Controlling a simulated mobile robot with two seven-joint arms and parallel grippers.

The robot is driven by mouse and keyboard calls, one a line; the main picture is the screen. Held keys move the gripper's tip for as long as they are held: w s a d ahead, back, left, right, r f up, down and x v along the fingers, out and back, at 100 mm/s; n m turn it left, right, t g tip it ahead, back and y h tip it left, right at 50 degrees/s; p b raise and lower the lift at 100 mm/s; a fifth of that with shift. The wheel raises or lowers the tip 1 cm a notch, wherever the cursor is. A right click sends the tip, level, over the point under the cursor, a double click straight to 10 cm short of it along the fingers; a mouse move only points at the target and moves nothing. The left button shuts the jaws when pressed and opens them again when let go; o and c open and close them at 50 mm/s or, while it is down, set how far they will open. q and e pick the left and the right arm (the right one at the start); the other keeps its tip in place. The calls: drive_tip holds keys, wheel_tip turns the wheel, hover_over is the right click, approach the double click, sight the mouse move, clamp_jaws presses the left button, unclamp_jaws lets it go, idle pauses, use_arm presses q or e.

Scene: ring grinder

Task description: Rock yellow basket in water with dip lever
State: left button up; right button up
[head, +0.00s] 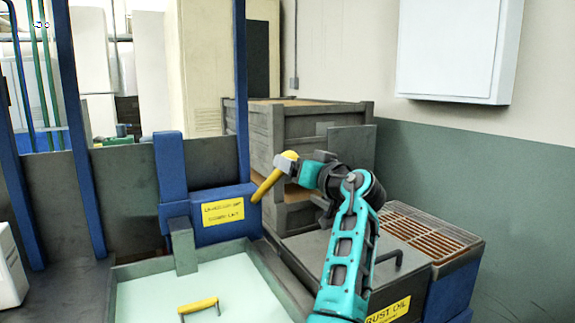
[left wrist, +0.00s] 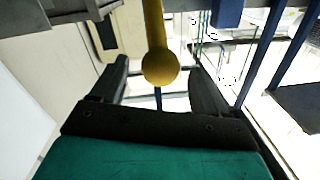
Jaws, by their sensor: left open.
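The yellow dip lever (head: 266,186) slants up to the right from a blue labelled housing (head: 210,228) and ends in a round knob. My left gripper (head: 288,164) is at the knob end. In the left wrist view the knob (left wrist: 160,67) lies between the open fingers of the left gripper (left wrist: 158,72), with gaps visible on both sides. A yellow handle (head: 198,305) shows in the pale water tank (head: 140,268); the basket body is not clearly visible. My right gripper is not in view.
A rust oil tank (head: 330,242) with a dark handle stands right of the water tank, beside a rusty grate (head: 428,236). Grey crates (head: 300,125) are stacked behind the arm. Blue posts (head: 82,130) rise at the left. A white wall box (head: 458,50) hangs at upper right.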

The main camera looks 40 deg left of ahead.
use_arm(q)
drive_tip(key=v, duration=0.7)
drive_tip(key=shift+d+b, duration=0.2)
drive_tip(key=shift+b, duration=0.25)
